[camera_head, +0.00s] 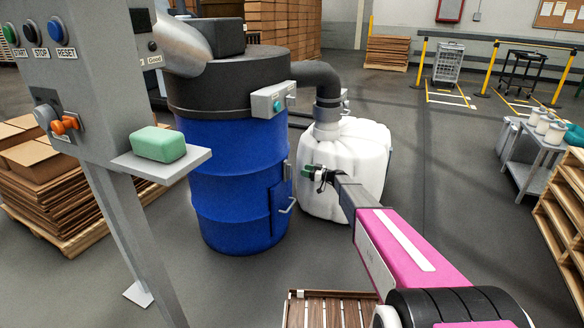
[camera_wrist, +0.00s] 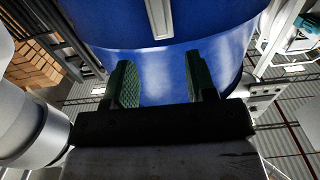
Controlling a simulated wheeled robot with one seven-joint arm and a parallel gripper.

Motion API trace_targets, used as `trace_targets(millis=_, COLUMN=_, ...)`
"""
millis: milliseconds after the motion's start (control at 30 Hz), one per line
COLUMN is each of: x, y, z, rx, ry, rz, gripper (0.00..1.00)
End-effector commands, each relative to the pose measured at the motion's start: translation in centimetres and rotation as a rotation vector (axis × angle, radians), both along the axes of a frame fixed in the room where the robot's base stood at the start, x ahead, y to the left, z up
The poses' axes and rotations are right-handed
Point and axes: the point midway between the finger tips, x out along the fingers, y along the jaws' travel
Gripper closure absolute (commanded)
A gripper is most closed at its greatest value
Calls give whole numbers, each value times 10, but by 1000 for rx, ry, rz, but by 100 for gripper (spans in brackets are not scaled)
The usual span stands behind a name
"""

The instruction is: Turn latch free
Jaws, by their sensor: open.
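The blue drum (camera_head: 232,185) stands upright under a black lid. A door panel (camera_head: 277,212) is on its right side. Grey fitting (camera_head: 289,171) and a small bent handle (camera_head: 288,207) sit by the panel; I cannot tell which is the latch. My gripper (camera_head: 309,172) is just right of the fitting, in front of the white bag, with empty jaws. In the wrist view the green fingers of my gripper (camera_wrist: 157,65) are apart, with the blue drum wall (camera_wrist: 160,80) behind them. A pale upright strip (camera_wrist: 158,18) on the drum lies beyond the fingertips.
The white bag (camera_head: 340,155) stands right of the drum under a dark duct (camera_head: 322,75). A grey control post (camera_head: 85,95) with a shelf holding a green block (camera_head: 158,144) stands at left. A wooden pallet (camera_head: 325,310) lies low in front.

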Motion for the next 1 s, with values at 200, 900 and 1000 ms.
trace_targets(millis=200, x=11, y=29, z=-1, rx=-1, ry=1, rz=2, gripper=49)
trace_targets(millis=900, x=33, y=92, z=0, rx=-1, ry=3, rz=0, gripper=49)
trace_targets(millis=1000, x=33, y=92, z=0, rx=-1, ry=3, rz=0, gripper=68)
